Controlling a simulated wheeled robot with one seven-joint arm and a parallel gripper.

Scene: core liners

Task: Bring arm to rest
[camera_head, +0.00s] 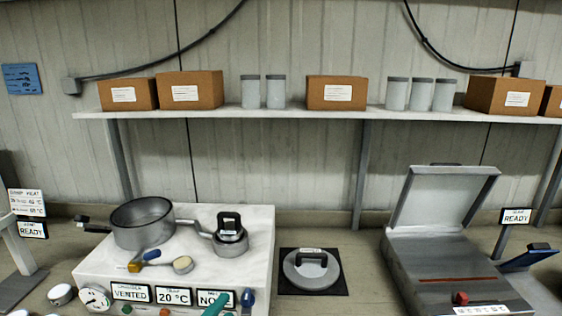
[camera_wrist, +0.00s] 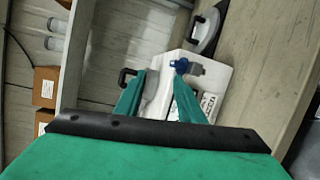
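My gripper shows in the wrist view (camera_wrist: 157,84) with two teal fingers spread apart and nothing visibly held between them. In the head view, teal parts of my gripper (camera_head: 201,312) show at the bottom edge, in front of the white heating unit (camera_head: 255,232). A blue-handled knob or valve (camera_wrist: 181,66) is just beyond the fingertips in the wrist view. Most of my arm is out of view.
A large pot (camera_head: 142,224) and a small pot (camera_head: 231,248) stand on the unit. A round lid (camera_head: 312,272) lies on a black mat to the right. An open-lidded grey press (camera_head: 450,265) stands further right. A shelf (camera_head: 300,113) holds boxes and canisters.

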